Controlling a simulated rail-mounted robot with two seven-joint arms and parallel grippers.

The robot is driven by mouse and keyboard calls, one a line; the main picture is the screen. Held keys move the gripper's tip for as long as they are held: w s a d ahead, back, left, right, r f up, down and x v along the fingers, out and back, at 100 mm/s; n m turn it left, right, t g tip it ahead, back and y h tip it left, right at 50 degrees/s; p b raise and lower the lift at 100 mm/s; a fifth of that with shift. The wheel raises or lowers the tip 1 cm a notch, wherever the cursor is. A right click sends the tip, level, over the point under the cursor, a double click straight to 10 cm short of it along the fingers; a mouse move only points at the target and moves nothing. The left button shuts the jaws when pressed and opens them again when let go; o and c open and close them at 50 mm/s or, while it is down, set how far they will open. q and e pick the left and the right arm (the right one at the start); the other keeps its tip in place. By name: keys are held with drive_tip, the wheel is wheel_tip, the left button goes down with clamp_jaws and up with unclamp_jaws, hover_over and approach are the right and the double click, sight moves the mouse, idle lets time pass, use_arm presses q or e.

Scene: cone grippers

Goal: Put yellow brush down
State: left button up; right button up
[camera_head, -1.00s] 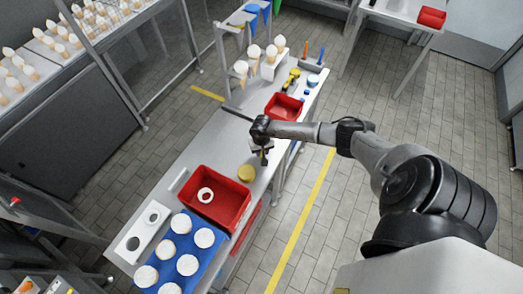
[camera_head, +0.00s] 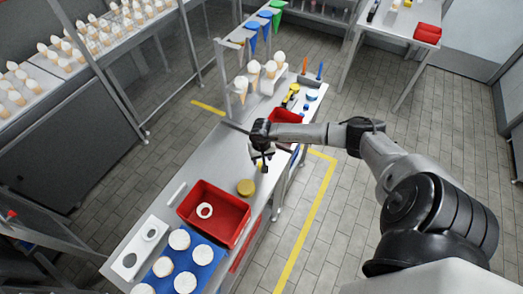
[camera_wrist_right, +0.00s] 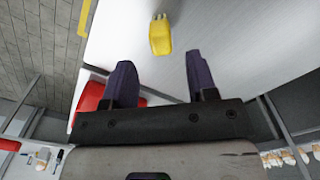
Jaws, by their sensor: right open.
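My right gripper (camera_head: 261,161) is above the long workbench (camera_head: 215,158), beyond a round yellow disc. In the right wrist view its two dark fingers (camera_wrist_right: 160,62) are spread wide with nothing between them. The yellow brush (camera_wrist_right: 160,36) shows just past the fingertips, apart from both, over the pale bench top. It appears to lie on the bench. In the head view a small yellow patch beneath the gripper may be the brush, mostly hidden. My left gripper is not in view.
The round yellow disc (camera_head: 246,187) lies near a red crate (camera_head: 236,225) holding a white ring. A blue tray (camera_head: 212,268) holds several white-topped items. A smaller red bin (camera_head: 285,116) and white cones (camera_head: 253,68) stand farther along. Bare bench lies left of the gripper.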

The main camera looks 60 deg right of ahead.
sight(261, 164)
wheel_tip(261, 164, up, 6)
drive_tip(key=w+a+r+m+t+y, duration=0.2)
drive_tip(key=a+m+t+y, duration=0.45)
drive_tip(key=a, duration=1.65)
drive_tip(key=a+r+m+t+y, duration=0.55)
drive_tip(key=r+m+t, duration=0.3)
drive_tip(key=m, duration=0.75)
drive_tip(key=s+d+f+m+h, duration=0.1)
drive_tip(key=s+d+m+h, duration=0.15)
drive_tip(key=m+h, duration=0.7)
drive_tip(key=s+d+f+m+h, duration=0.1)
drive_tip(key=s+d+m+h, duration=0.2)
drive_tip(key=m, duration=1.2)
drive_tip(key=s+a+f+m+g, duration=0.2)
drive_tip(key=s+f+m+g, duration=0.1)
drive_tip(key=s+m+g, duration=0.2)
drive_tip(key=s+a+f+m+g, duration=0.2)
drive_tip(key=s+f+m+g, duration=0.2)
drive_tip(key=s+m, duration=0.5)
drive_tip(key=s+g+b, duration=0.1)
drive_tip(key=s+g, duration=0.1)
drive_tip(key=shift+s+y, duration=0.35)
